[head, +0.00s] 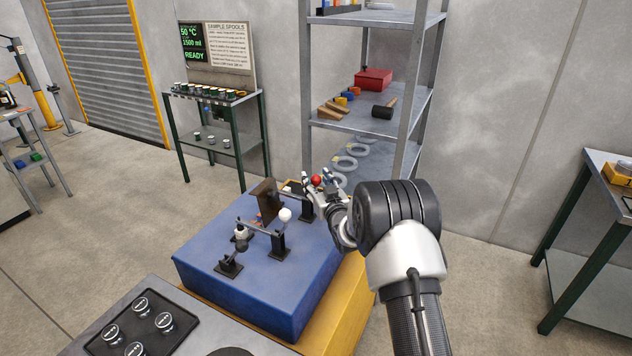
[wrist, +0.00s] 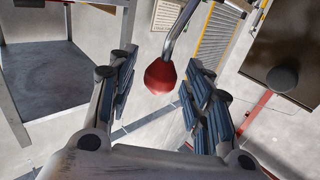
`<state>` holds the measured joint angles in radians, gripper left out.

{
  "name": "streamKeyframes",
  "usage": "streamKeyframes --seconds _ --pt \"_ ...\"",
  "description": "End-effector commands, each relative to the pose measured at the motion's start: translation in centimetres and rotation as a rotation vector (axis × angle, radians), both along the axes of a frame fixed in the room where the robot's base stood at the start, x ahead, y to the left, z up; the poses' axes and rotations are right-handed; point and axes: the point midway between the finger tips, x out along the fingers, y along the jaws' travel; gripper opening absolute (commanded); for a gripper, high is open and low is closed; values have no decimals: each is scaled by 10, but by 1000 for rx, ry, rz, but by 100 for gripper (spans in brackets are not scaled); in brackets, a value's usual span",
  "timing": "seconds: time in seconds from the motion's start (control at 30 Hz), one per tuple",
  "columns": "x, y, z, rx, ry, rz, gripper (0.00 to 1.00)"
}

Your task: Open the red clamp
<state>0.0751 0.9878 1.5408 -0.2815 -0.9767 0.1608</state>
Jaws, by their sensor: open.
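The red clamp shows as a red ball knob (head: 316,181) at the far right corner of the blue machine block (head: 215,262). In the wrist view the red knob (wrist: 160,77) hangs on a bent metal lever (wrist: 181,30). My gripper (head: 321,182) is at the knob. In the wrist view my gripper (wrist: 158,92) is open, with one finger on each side of the knob and gaps between. The clamp's base is mostly hidden behind my gripper.
A white knob (head: 285,215) and a dark knob (head: 241,246) stand on the block's other levers. A brown plate (head: 267,201) stands upright beside them. A metal shelf (head: 375,108) rises just behind. A round-button panel (head: 140,325) lies in front.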

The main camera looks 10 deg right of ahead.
Motion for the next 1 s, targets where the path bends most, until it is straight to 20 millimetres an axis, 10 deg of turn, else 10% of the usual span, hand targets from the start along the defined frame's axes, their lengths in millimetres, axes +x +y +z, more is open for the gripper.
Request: streamKeyframes --seconds 0.43,1.0 --pt "8 1 0 0 0 0 45" --pt "8 1 0 0 0 0 7"
